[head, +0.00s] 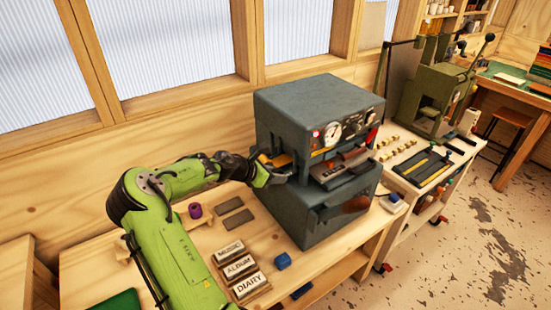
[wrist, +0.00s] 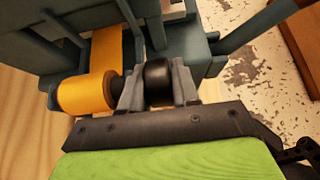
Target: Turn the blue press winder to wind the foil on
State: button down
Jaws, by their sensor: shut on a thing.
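The blue-grey press (head: 305,125) stands on the wooden bench, with a gauge and red controls on its front. My gripper (head: 270,168) is at the press's left side. In the wrist view a gold foil roll (wrist: 84,94) sits on a dark spindle, and a strip of gold foil (wrist: 108,50) runs from it into the press. The black winder knob (wrist: 158,82) is at the spindle's end, between the two grey fingers of my gripper (wrist: 158,92). The fingers are shut on the knob. In the head view my gripper hides most of the winder.
A green press (head: 438,95) stands on a cart to the right. The wall is close behind.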

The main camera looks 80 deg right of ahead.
jog(key=y+p, duration=0.1)
jog(key=t+y+p, duration=0.1)
jog(key=p, duration=0.1)
jog(key=shift+s+r+t, duration=0.1)
jog(key=shift+r+t, duration=0.2)
jog(key=shift+d+f+t+y+p, duration=0.1)
jog(key=shift+f+t+y+p, duration=0.1)
jog(key=shift+t+y, duration=0.25)
jog(key=shift+f+t+y+p, duration=0.1)
jog(key=shift+t+y+p, duration=0.1)
jog(key=shift+t+y, duration=0.25)
jog(key=c, duration=0.9)
grip_release()
jog(key=b+v, duration=0.1)
jog(key=v, duration=1.4)
jog(key=shift+r, duration=0.45)
